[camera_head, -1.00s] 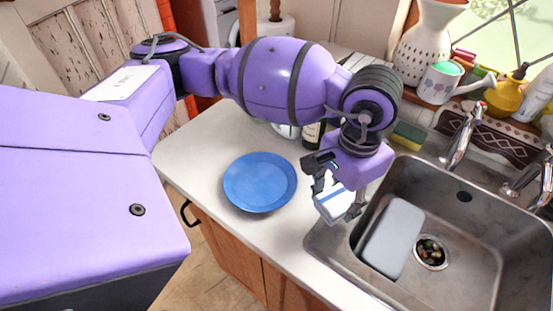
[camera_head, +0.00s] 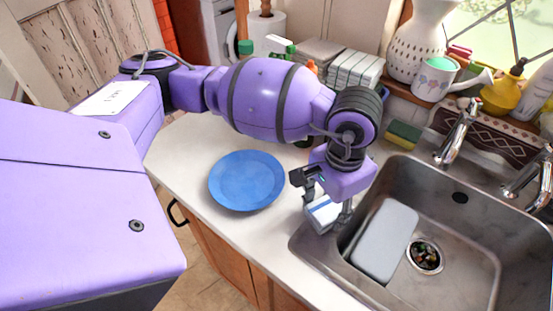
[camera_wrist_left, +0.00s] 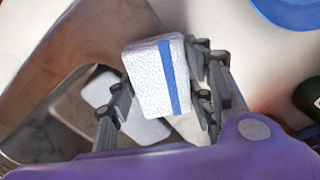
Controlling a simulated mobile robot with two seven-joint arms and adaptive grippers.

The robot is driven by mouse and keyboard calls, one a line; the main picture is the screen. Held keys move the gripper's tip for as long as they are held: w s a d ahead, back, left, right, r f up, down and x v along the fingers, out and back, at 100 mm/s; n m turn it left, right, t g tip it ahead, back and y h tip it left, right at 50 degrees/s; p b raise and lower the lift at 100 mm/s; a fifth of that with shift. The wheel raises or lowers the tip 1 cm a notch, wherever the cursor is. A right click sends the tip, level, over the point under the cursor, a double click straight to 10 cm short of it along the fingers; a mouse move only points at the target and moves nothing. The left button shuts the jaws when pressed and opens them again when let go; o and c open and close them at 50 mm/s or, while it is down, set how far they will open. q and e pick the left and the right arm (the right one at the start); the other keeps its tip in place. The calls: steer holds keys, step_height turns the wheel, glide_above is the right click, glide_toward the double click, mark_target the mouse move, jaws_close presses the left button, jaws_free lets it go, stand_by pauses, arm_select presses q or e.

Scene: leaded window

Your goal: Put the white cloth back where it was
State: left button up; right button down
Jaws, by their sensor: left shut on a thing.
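The white cloth (camera_head: 323,213), folded into a thick pad with a blue stripe, is in my left gripper (camera_head: 327,207) at the left rim of the sink. In the left wrist view the cloth (camera_wrist_left: 150,80) sits between the two fingers of my left gripper (camera_wrist_left: 165,88), which is shut on it. The cloth appears to be above the counter edge; its exact height is hard to tell. A stack of folded white cloths (camera_head: 354,70) lies at the back of the counter, behind my left arm. My right gripper is not in view.
A blue plate (camera_head: 246,181) lies on the counter left of the gripper. The steel sink (camera_head: 455,220) with a grey board (camera_head: 385,240) in it is to the right. A sponge (camera_head: 403,134), tap (camera_head: 458,130) and watering can (camera_head: 437,78) stand behind.

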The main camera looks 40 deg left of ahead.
mark_target(331, 208)
arm_select(q)
steer(key=o, duration=1)
steer(key=shift+d, duration=0.1)
steer(key=shift+r, duration=0.2)
step_height(331, 208, up, 12)
